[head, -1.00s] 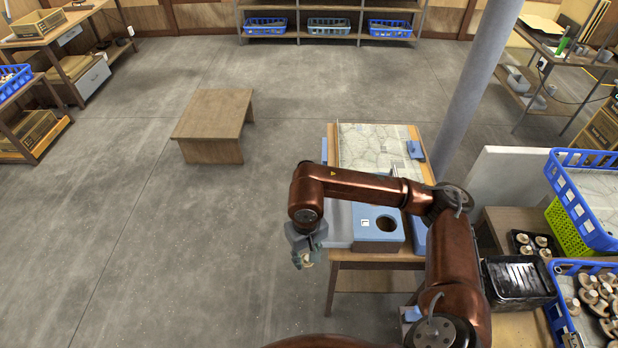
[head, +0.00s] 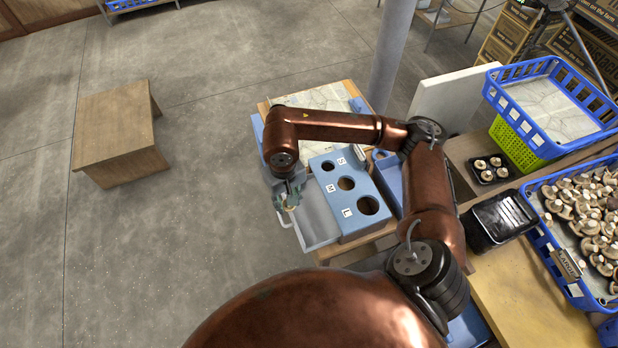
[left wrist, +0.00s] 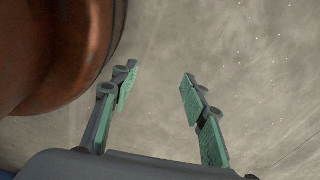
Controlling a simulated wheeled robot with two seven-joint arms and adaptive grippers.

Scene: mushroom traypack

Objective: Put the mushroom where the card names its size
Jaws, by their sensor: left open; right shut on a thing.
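My right gripper (head: 288,200) is shut on a pale mushroom (head: 291,207), mostly hidden by the fingers. It hangs beside a light grey-blue tray (head: 318,228), left of the blue sizing block. The blue sizing block (head: 352,232) has three round holes of growing size, marked S (head: 341,161), M (head: 331,188) and L (head: 347,212). A dark card (head: 566,265) with light lettering hangs on the front of the blue crate at right; its word is too small to read surely. My left gripper (left wrist: 158,88) is open and empty above bare floor in the left wrist view.
A blue crate (head: 548,247) full of mushrooms stands at right. A grey post (head: 392,50) and white panel (head: 448,100) stand behind. A wooden bench (head: 112,128) stands on open floor.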

